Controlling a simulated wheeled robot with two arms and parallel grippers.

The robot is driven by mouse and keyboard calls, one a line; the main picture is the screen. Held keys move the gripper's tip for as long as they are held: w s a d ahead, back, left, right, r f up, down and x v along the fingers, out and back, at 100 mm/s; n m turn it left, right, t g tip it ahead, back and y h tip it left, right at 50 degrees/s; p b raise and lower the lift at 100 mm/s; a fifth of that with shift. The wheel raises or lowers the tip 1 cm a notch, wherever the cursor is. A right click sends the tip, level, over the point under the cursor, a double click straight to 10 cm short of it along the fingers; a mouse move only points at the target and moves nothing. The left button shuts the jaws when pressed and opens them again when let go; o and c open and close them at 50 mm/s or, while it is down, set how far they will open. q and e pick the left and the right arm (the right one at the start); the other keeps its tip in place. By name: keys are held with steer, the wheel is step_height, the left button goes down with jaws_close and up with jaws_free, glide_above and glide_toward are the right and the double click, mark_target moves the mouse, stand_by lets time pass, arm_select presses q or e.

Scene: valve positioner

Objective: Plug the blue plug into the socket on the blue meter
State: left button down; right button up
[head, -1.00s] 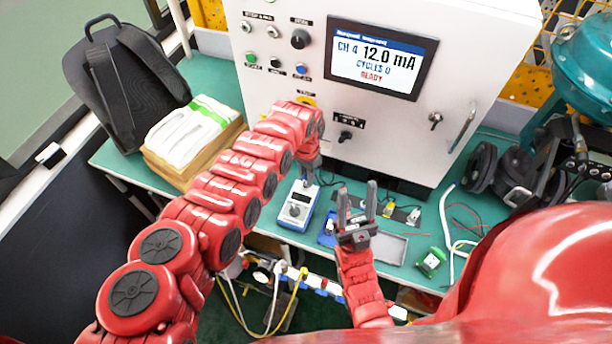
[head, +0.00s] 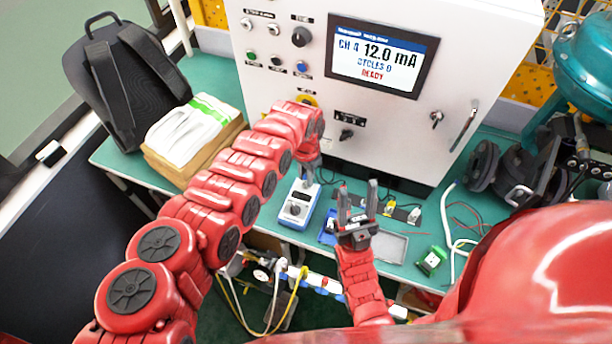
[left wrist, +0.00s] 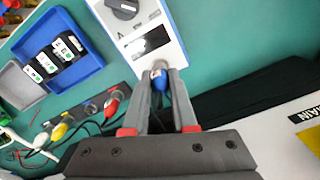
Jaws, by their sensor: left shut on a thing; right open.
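The blue meter (head: 298,206) lies on the green bench below the cabinet, with its dial and small screen showing in the left wrist view (left wrist: 138,28). My left gripper (head: 309,178) is at the meter's far end. In the left wrist view my left gripper (left wrist: 161,76) is shut on the blue plug (left wrist: 160,82). The plug's tip is at the meter's end, by a round socket (left wrist: 160,66); I cannot tell how deep it sits. My right gripper (head: 357,193) is open and empty, right of the meter.
Red, yellow and white plugs (left wrist: 112,105) with leads lie beside the meter. A blue and grey tray (left wrist: 66,50) holds labelled black pieces. The white cabinet (head: 380,130) stands close behind. A green block (head: 432,261) and a grey tray (head: 392,246) lie at right.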

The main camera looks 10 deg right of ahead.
arm_select(q)
steer(key=shift+s+f+b, duration=0.1)
steer(key=shift+f+b, duration=0.35)
steer(key=shift+b, duration=0.15)
stand_by(1.4)
steer(key=c, duration=0.6)
jaws_free()
steer(key=shift+c, duration=0.2)
steer(key=shift+o, duration=0.3)
steer(key=shift+o, duration=1.3)
steer(key=shift+r, duration=0.1)
steer(key=shift+r+p, duration=2.8)
steer(key=shift+r, duration=0.7)
steer(key=shift+f, duration=0.1)
